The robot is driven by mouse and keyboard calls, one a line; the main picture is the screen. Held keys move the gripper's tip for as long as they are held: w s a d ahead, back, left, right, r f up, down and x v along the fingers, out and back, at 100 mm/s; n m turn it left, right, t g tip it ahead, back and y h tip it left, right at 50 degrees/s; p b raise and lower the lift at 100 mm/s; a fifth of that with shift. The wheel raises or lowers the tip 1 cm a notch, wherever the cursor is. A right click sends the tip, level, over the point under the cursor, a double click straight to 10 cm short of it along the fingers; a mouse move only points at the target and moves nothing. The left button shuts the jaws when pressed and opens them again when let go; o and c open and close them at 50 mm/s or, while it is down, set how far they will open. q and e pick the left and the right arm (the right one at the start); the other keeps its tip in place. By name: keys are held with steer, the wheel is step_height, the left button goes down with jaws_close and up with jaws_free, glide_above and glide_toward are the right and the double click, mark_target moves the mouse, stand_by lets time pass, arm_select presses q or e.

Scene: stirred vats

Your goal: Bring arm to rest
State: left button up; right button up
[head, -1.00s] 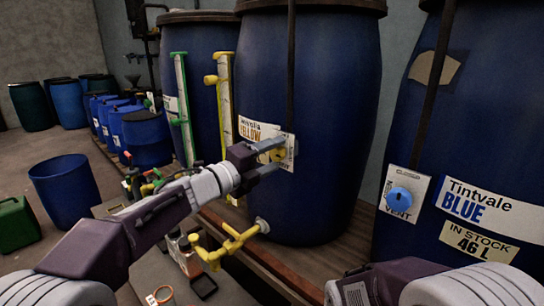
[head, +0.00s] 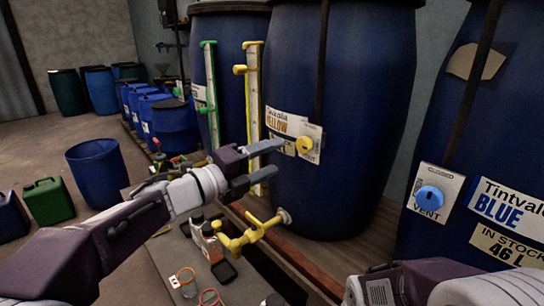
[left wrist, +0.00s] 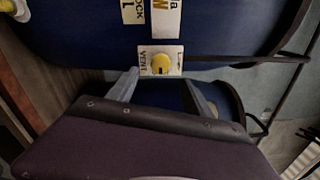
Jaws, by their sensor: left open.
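My left gripper (head: 262,163) is open and empty in the head view, in front of the yellow-labelled blue vat (head: 350,150). Its fingers are apart and clear of the yellow vent knob (head: 304,145), which sits up and to the right of them. In the left wrist view the yellow knob (left wrist: 160,63) shows beyond the open fingers (left wrist: 165,90), with nothing between them. My right arm shows at the bottom right of the head view; its gripper is not visible.
A yellow tap (head: 247,232) juts from the vat's base, below my left gripper. A vat labelled Tintvale Blue with a blue vent knob (head: 429,198) stands at right. An open blue tub (head: 97,172) and a green jerrycan (head: 49,201) stand on the floor at left.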

arm_select(q)
steer(key=a+f+n+y, duration=0.6)
steer(key=a+f+n, duration=0.35)
steer(key=f, duration=0.25)
steer(key=a+f+n+y, duration=0.6)
steer(key=a+f+n, duration=0.2)
steer(key=f+n, duration=0.3)
steer(key=s+a+f+n+g+y, duration=0.1)
steer(key=s+f+n+g, duration=0.4)
steer(key=s+f, duration=0.4)
steer(key=s+a+f+n+g+y, duration=0.15)
steer(key=s+f+n+g, duration=0.4)
steer(key=s, duration=0.55)
step_height(320, 180, up, 20)
steer(key=p, duration=2.1)
steer(key=shift+s+r+t, duration=0.25)
steer(key=shift+s+t, duration=0.1)
steer(key=shift+s, duration=0.05)
arm_select(e)
step_height(320, 180, up, 21)
steer(key=shift+r, duration=0.15)
